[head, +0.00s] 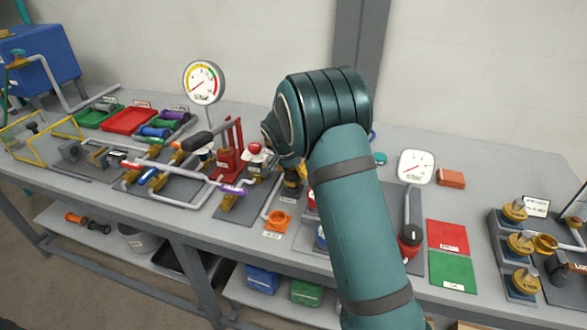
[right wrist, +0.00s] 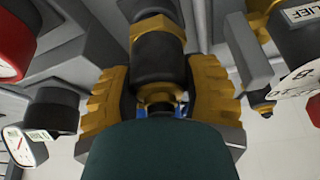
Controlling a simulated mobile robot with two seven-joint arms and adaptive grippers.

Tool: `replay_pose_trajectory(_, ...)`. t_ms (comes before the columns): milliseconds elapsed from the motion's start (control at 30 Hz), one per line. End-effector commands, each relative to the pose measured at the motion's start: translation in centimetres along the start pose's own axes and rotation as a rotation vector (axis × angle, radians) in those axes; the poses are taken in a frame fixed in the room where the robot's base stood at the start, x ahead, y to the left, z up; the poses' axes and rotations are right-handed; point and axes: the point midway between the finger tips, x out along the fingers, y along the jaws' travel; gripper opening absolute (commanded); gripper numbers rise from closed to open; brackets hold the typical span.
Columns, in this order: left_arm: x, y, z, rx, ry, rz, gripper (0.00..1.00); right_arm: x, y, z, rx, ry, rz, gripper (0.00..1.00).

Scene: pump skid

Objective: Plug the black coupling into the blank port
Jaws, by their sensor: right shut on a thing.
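My right gripper (right wrist: 160,92) is shut on a black cylindrical coupling (right wrist: 158,58), with ribbed yellow finger pads on both sides of it. The coupling has a brass collar (right wrist: 152,27) at its far end and a brass neck nearer my wrist. In the head view my teal right arm hides most of this gripper; a small dark and yellow part (head: 293,184) shows below the wrist. I cannot tell there whether the coupling touches a fitting. I cannot pick out the blank port for certain. My left gripper is not in view.
A plate with several brass fittings (head: 520,243) stands at the right. Red (head: 447,236) and green (head: 452,272) mats lie left of it. Valves and pipes, including a red-knobbed valve (head: 254,150), crowd the bench left of my arm. A round gauge (head: 204,82) stands behind.

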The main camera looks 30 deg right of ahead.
Motion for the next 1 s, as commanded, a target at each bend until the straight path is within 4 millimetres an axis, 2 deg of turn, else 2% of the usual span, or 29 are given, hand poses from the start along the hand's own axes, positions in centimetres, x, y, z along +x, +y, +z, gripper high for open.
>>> replay_pose_trajectory(833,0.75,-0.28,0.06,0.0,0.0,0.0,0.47,1.05,0.01,0.44,0.0,0.0,0.0,0.05)
replay_pose_trajectory(867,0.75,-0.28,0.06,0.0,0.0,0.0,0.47,1.05,0.01,0.44,0.0,0.0,0.0,0.61)
replay_pose_trajectory(900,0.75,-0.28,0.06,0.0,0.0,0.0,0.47,1.05,0.01,0.44,0.0,0.0,0.0,0.76)
replay_pose_trajectory(933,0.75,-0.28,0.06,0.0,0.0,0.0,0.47,1.05,0.01,0.44,0.0,0.0,0.0,0.83)
replay_pose_trajectory(1000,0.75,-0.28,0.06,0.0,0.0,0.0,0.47,1.05,0.01,0.44,0.0,0.0,0.0,0.83)
